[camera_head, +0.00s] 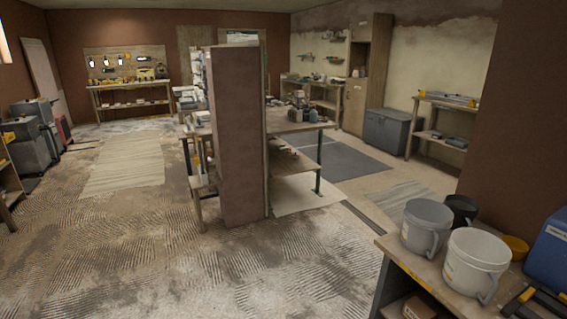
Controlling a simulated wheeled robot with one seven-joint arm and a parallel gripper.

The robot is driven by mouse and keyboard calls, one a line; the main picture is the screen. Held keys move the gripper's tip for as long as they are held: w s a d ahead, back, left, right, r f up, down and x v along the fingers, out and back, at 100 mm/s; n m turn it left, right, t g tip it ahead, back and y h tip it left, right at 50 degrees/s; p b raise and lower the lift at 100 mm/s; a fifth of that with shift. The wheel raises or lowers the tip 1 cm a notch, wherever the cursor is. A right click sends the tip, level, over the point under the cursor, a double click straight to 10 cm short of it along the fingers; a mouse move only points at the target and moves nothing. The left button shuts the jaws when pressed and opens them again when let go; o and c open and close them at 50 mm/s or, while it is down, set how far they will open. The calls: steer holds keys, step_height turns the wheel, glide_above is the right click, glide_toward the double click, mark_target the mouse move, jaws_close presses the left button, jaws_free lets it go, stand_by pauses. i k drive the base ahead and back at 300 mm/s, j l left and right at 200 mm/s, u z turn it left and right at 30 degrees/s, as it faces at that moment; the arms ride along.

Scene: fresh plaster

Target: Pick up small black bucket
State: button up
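A small black bucket (462,208) stands on the wooden workbench at the lower right. It is behind a grey bucket (426,222) and a white bucket (474,260), which hide part of its lower body. My gripper is not in view.
The workbench (420,280) also holds a yellow lid or bowl (515,246), a blue case (548,245) and black-yellow tools (537,302). A brown pillar (238,140) and a work table (290,127) stand mid-room. The floor (130,255) at the left front is clear.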

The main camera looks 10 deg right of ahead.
mark_target(461, 216)
steer(key=i+j+u, duration=0.1)
steer(key=i, duration=1.7)
steer(key=i+j+z, duration=0.1)
steer(key=i+z, duration=0.2)
steer(key=i, duration=0.2)
steer(key=i+j+z, duration=0.15)
steer(key=i+z, duration=0.45)
steer(key=z, duration=0.2)
steer(key=i+j+z, duration=0.15)
steer(key=z, duration=0.35)
steer(key=i+j+z, duration=0.25)
steer(key=z, duration=0.2)
steer(key=i+j+z, duration=0.25)
steer(key=z, duration=0.2)
